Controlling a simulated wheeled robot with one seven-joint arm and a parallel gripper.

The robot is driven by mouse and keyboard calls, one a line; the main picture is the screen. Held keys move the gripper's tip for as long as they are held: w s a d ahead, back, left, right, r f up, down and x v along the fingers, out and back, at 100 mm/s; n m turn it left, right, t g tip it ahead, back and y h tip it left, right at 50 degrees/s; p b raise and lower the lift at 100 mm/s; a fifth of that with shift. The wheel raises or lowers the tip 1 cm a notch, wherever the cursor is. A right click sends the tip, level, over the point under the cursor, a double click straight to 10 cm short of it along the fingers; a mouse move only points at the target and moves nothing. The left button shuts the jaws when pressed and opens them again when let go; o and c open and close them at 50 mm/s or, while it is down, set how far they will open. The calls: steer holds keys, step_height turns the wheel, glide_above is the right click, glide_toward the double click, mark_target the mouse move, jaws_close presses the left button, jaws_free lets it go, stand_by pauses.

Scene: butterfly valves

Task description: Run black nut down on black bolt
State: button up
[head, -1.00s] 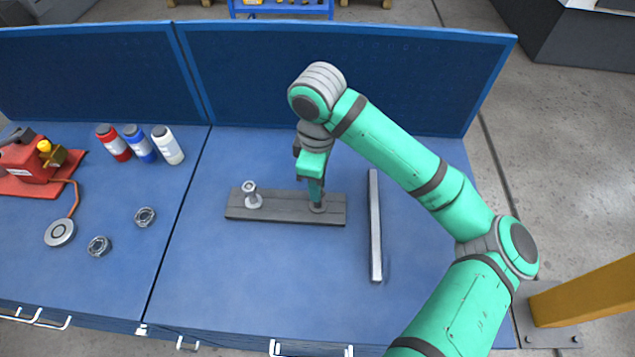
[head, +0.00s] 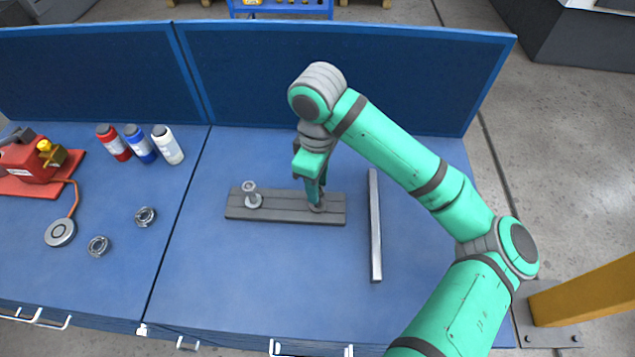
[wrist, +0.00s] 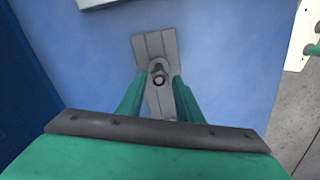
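A grey plate (head: 285,220) lies on the blue bench and carries two upright bolts on round bases. The left bolt (head: 251,193) is pale grey and stands free. The right, darker bolt (head: 317,207) is mostly hidden by my gripper (head: 317,200) in the head view. In the wrist view the dark bolt (wrist: 158,76) shows from above between the fingertips of my gripper (wrist: 158,82), with a gap on both sides. My gripper is open and points down around it. I cannot tell whether a nut sits on this bolt.
Two loose dark ring-shaped nuts (head: 98,246) (head: 145,217) lie at the left of the bench. A long metal bar (head: 375,225) lies right of the plate. Three bottles (head: 140,143) and a red device (head: 30,165) stand farther left. The front middle is clear.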

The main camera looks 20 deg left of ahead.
steer(key=n, duration=1.1)
steer(key=shift+w+n, duration=0.1)
steer(key=shift+n, duration=0.2)
steer(key=n, duration=1.2)
jaws_close()
